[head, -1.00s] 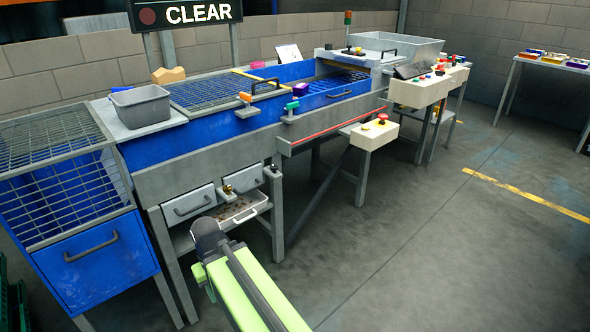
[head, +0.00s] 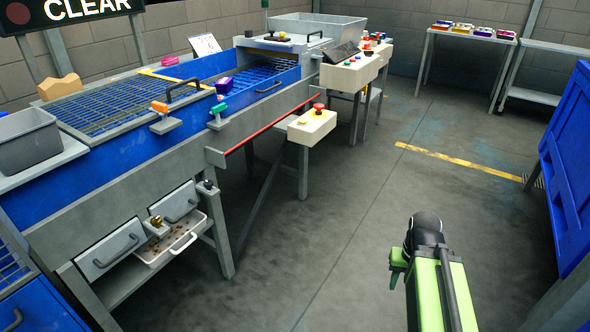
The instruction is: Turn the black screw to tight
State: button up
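A small black knob (head: 207,184), which looks like the black screw, stands on top of a grey post at the right end of the drawer unit, under the blue sorting machine. It is too small to tell how tight it is. A brass knob (head: 156,221) sits to its left, above the white tray. My green arm with a dark rounded joint (head: 425,230) reaches up from the bottom right, over bare floor and well away from the black knob. My gripper's fingers do not show.
A cream control box (head: 311,127) with a red button stands on legs to the right. A blue panel (head: 570,165) stands at the far right. The floor (head: 330,235) in the middle is clear.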

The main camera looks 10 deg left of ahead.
aim_at(208, 183)
jog(key=u, duration=4.1)
jog(key=i, duration=0.1)
jog(key=z, duration=1.85)
jog(key=i, duration=0.5)
jog(key=u, duration=0.25)
